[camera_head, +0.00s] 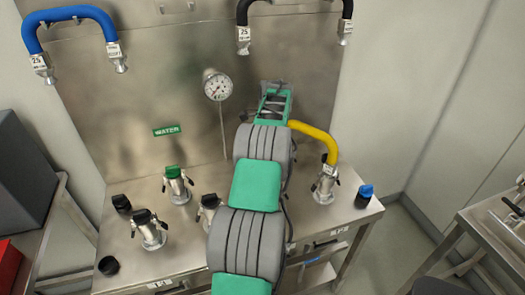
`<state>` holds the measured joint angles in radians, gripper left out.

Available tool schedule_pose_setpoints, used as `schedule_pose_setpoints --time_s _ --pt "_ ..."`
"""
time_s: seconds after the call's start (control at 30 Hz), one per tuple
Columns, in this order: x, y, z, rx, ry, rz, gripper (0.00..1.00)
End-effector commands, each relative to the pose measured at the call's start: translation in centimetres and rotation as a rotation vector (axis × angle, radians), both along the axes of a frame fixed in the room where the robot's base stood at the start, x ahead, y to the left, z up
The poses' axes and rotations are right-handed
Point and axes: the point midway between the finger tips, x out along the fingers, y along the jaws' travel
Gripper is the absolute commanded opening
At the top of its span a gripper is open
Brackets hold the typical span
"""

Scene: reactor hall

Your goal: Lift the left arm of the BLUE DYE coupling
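A steel coupling (325,188) stands upright on the steel bench, right of my arm. A yellow hose (316,138) runs down to its top. Small dark lever arms show at its sides, the left one close to the body and hanging low. A blue cap (365,196) stands on the bench to its right. No BLUE DYE label is legible, so I cannot confirm which coupling bears that name. My gripper (273,92) is at the far end of my green and grey arm, up and left of this coupling and apart from it. Its fingers cannot be made out.
A green-capped coupling (175,183) and black-capped couplings (150,232) stand left on the bench (180,262). My arm partly covers the bench. A gauge (217,86) is on the back panel. Blue (75,14) and black (262,2) hoses hang above.

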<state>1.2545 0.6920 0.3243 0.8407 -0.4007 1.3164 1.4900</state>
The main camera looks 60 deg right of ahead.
Motion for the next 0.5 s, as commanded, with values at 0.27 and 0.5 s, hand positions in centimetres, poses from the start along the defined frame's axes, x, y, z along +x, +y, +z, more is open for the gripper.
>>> schedule_pose_setpoints --time_s 0.27,0.5 --pt "-0.11 -0.08 0.17 0.018 -0.018 -0.001 0.0" --pt "-0.08 -0.06 0.1 0.018 -0.018 -0.001 0.0"
